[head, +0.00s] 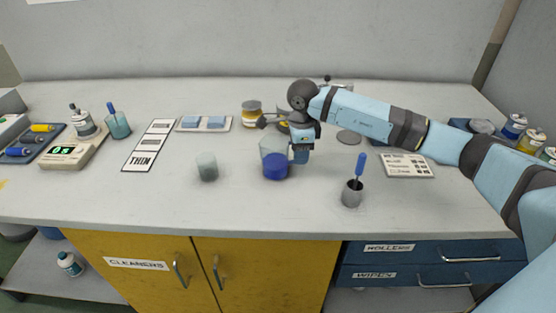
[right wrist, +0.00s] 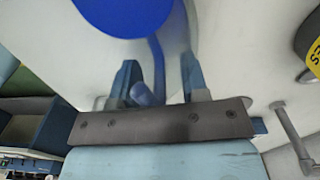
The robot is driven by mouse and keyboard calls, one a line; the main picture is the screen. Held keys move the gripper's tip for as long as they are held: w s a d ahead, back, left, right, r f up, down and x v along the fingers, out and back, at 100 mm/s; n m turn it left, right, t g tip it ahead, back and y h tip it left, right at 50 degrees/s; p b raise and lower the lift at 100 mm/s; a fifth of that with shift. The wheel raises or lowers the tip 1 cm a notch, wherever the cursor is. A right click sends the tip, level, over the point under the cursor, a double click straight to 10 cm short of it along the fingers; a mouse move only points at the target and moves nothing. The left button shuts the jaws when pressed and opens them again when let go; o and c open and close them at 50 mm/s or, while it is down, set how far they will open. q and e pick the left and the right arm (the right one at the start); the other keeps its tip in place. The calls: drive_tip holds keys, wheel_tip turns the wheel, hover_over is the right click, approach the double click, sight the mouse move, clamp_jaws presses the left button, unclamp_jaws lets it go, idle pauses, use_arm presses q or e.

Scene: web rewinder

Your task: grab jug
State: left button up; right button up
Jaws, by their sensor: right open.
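The jug (head: 275,162) is a clear beaker-like vessel with blue liquid, upright near the middle of the counter. My right gripper (head: 300,155) points down at the jug's right side, with its arm reaching in from the right. In the right wrist view, the jug's round blue contents (right wrist: 125,12) show at the top. The right gripper's two fingers (right wrist: 158,78) are apart, and a blue bar, seemingly the jug's handle (right wrist: 157,62), lies between them. A gap shows on each side of it; contact cannot be told. My left gripper is not in view.
A cloudy grey cup (head: 207,167) stands left of the jug. A grey pot (head: 352,194) with a blue-handled tool stands front right. Amber jar (head: 251,114) and other items are behind. The counter in front of the jug is clear.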

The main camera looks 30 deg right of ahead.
clamp_jaws()
drive_tip(key=shift+r, duration=0.2)
idle(0.3)
